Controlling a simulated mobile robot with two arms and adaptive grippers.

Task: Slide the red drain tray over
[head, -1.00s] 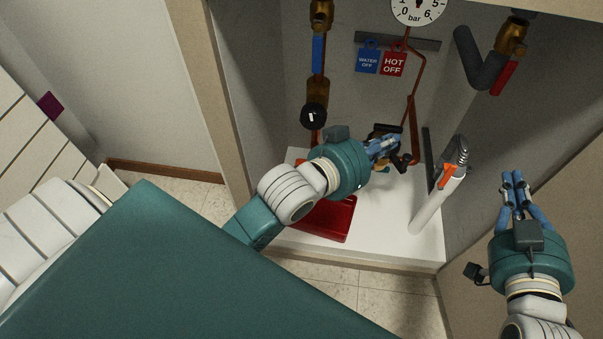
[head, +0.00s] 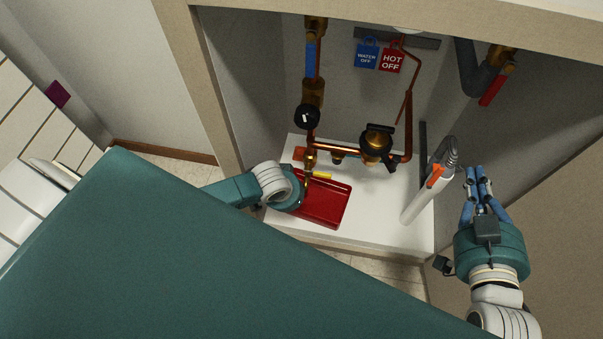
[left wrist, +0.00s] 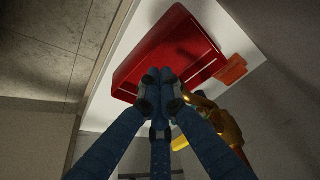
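The red drain tray (head: 325,203) lies flat on the white closet floor, below the copper pipework. Its left part is hidden behind my left gripper (head: 292,197), whose fingers are mostly hidden in the head view. In the left wrist view, the fingers of my left gripper (left wrist: 160,78) are drawn together and empty, overlapping the edge of the red tray (left wrist: 180,45). I cannot tell whether they touch it. My right gripper (head: 476,170) is in front of the closet's right side, its fingers together and holding nothing.
A brass drain valve (head: 310,163) hangs close to the tray and left hand. An orange block (left wrist: 231,69) lies beside the tray. A white and orange upright tool (head: 427,190) stands at the right. The white floor (head: 375,212) between tray and tool is bare.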

